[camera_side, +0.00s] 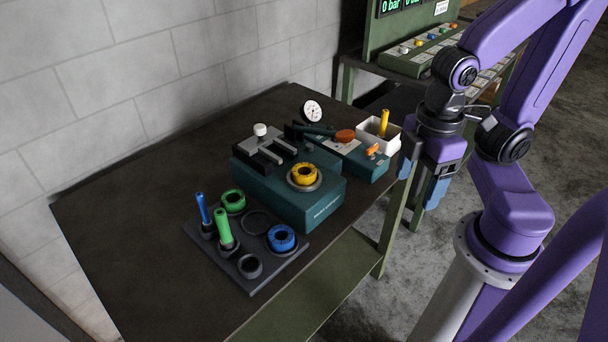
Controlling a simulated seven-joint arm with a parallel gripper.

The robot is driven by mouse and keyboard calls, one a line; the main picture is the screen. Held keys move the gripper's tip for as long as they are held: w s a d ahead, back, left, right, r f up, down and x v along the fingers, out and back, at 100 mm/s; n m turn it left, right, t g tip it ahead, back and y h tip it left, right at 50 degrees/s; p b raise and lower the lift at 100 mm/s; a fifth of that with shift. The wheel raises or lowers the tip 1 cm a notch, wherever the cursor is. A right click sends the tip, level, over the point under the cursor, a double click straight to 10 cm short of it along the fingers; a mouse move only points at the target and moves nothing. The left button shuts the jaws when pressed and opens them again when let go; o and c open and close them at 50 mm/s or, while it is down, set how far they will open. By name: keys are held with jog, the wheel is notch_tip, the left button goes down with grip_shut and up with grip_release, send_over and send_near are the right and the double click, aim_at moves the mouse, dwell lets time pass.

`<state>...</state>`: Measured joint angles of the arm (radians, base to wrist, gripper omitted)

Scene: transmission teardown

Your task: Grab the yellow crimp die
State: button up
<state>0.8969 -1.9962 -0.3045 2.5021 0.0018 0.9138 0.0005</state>
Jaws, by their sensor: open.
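The yellow crimp die (304,174) appears to be the thick yellow ring with a dark centre hole. It sits in a grey round seat on top of the teal press block (318,205). A yellow rod (384,122) also stands upright in the white bin (368,129) to the right.
A dark tray (272,267) at front left holds green and blue rings and upright green and blue rods. A teal unit (365,165) with an orange knob stands beside the bin. A white gauge (312,111) is behind. The table's left side (130,230) is clear.

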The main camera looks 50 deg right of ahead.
notch_tip(320, 180, up, 5)
jog(key=m, duration=2.8)
send_over(304, 164)
jog(key=s+a, duration=0.1)
jog(key=s, duration=0.1)
jog(key=f, duration=1.7)
jog(key=shift+w+a, duration=0.25)
jog(key=c, duration=1.2)
jog(key=shift+r, duration=0.1)
